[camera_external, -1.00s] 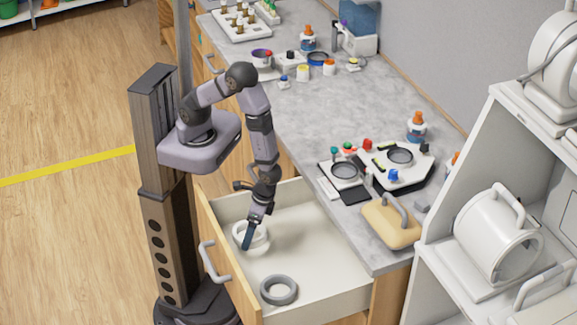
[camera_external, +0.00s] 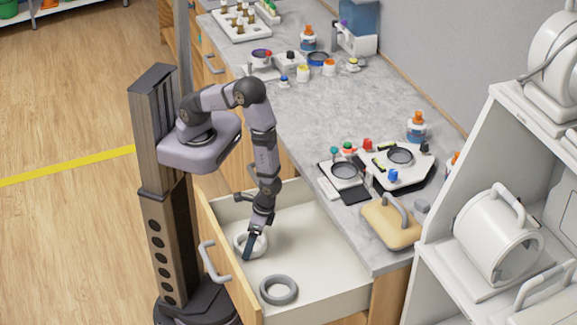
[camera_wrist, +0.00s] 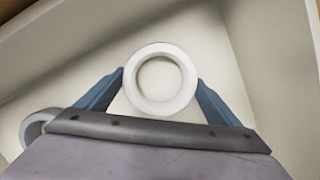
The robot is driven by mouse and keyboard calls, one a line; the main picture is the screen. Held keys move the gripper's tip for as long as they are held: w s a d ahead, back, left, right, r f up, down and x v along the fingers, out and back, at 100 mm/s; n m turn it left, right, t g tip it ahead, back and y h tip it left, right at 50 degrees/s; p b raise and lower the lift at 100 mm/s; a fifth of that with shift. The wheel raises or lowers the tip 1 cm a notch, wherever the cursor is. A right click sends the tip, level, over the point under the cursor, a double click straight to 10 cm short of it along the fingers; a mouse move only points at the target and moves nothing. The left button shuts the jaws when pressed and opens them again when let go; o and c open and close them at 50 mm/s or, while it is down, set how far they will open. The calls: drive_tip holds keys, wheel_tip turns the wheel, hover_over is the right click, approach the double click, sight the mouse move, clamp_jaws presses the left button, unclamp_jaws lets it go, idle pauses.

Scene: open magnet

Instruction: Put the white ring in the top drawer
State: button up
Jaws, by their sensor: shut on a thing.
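Whether the ring touches the drawer floor is hard to tell. The open drawer (camera_external: 325,296) has pale walls and a handle on its front; its floor (camera_wrist: 205,38) shows behind the ring.
A grey ring (camera_external: 279,301) lies on the drawer floor near the front; it also shows at lower left in the wrist view (camera_wrist: 33,127). The grey counter (camera_external: 330,120) above holds bottles, devices and a yellow block with a handle (camera_external: 391,228). A white shelf (camera_external: 450,275) stands at right.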

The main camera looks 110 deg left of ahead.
drive_tip(key=shift+f, duration=0.15)
drive_tip(key=o, duration=1.2)
drive_tip(key=v, duration=1.2)
drive_tip(key=shift+r+b, duration=0.25)
drive_tip(key=shift+b, duration=0.15)
drive_tip(key=s+a+r+t, duration=0.1)
drive_tip(key=a+r, duration=0.2)
drive_tip(key=s+a+r+m+t, duration=0.1)
drive_tip(key=s+a+r, duration=0.1)
drive_tip(key=a+r, duration=0.1)
drive_tip(key=s+a+r+m+t, duration=0.1)
drive_tip(key=s+a+r, duration=0.1)
drive_tip(key=a, duration=0.3)
drive_tip(key=shift+a+r+y, duration=0.15)
drive_tip(key=shift+r+y, duration=0.15)
drive_tip(key=shift+r, duration=0.25)
